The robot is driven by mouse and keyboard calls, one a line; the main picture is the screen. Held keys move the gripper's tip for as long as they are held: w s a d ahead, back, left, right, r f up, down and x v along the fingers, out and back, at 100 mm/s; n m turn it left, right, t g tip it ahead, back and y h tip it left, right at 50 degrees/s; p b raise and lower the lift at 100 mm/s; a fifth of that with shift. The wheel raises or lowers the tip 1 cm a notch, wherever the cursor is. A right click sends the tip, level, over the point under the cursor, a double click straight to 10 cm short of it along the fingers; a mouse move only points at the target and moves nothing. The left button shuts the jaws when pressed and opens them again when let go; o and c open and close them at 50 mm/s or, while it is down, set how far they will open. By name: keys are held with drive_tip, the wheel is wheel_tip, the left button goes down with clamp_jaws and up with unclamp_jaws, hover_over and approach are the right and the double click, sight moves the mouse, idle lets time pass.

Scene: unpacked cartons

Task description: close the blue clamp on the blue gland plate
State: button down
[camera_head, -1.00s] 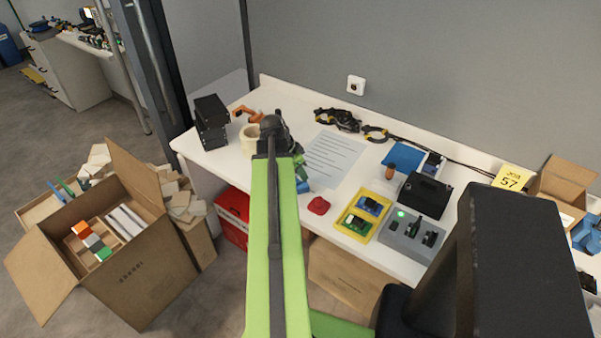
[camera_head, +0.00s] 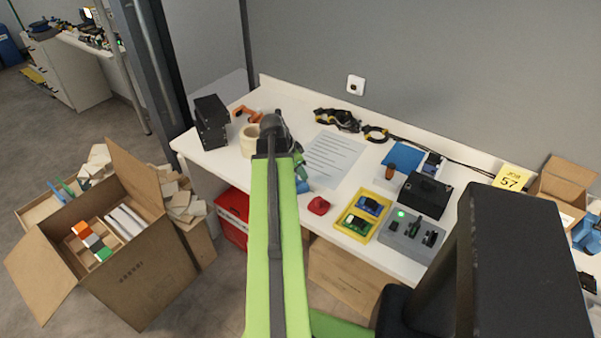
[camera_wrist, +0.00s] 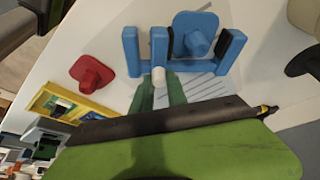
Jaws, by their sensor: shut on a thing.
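The blue clamp (camera_wrist: 240,55) lies on the white table in the wrist view, with upright blue jaws and black pads. The blue gland plate (camera_wrist: 195,22), a rounded square with a raised round boss, sits between the padded jaws. Whether both pads touch it I cannot tell. My gripper (camera_wrist: 159,84) has its green fingers shut on a pale grey pin at the near end of the clamp's middle upright. In the head view my arm hides most of the clamp; only a bit of blue (camera_head: 302,186) shows beside it.
A red knobbed piece (camera_wrist: 92,73) lies left of the clamp. A yellow tray (camera_head: 344,222) with a blue and a green piece stands nearby, and a grey fixture block (camera_head: 402,244) is right of it. A paper sheet (camera_head: 335,158) lies behind. A tan roll (camera_head: 249,140) stands left.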

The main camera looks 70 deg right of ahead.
drive_tip(key=shift+w+d, duration=0.35)
drive_tip(key=shift+d, duration=0.1)
drive_tip(key=c, duration=1.3)
unclamp_jaws()
drive_tip(key=shift+a, duration=0.1)
drive_tip(key=p+v, duration=1.6)
drive_tip(key=v, duration=0.1)
drive_tip(key=shift+r, duration=0.2)
drive_tip(key=shift+a, duration=0.1)
